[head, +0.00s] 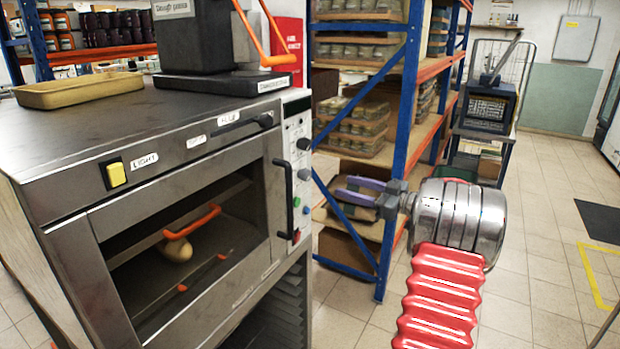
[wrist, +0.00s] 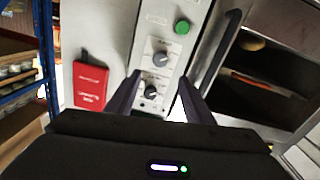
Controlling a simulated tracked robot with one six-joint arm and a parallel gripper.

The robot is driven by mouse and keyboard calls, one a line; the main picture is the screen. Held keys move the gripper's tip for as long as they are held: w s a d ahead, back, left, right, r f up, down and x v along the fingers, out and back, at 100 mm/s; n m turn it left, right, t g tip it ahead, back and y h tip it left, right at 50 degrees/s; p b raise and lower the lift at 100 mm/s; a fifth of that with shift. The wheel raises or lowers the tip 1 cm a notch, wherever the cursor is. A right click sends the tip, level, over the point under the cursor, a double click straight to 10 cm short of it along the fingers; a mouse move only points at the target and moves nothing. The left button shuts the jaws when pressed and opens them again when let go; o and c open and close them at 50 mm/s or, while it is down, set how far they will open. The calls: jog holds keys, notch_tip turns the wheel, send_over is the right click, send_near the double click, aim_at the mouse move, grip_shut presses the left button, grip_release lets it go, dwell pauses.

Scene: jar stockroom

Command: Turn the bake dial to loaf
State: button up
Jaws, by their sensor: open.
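The oven's control panel (head: 297,150) is a narrow pale strip at the right of the oven front. It carries two dark dials, an upper one (head: 304,143) and a lower one (head: 304,174). In the wrist view two round dials show on the panel, one (wrist: 160,58) near a green button and one (wrist: 154,92) closer to my gripper. Their labels are too small to read, so I cannot tell which is the bake dial. My gripper (head: 343,188) is open and empty, right of the panel. In the wrist view the nearer dial appears between its fingers (wrist: 158,80); contact is not visible.
The oven door handle (head: 290,198) stands out beside the panel. A green button (wrist: 182,27) also sits on the panel. A red box (wrist: 91,82) shows at the wrist view's left. Blue-orange shelving (head: 400,110) with jars stands behind my gripper.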

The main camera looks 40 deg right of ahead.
aim_at(309, 176)
dwell(0.3)
jog(key=x, duration=1.4)
jog(key=shift+f, duration=0.1)
jog(key=shift+c, duration=0.5)
jog(key=c, duration=0.9)
jog(key=shift+a, duration=0.2)
jog(key=shift+c, duration=0.2)
jog(key=shift+d, duration=0.15)
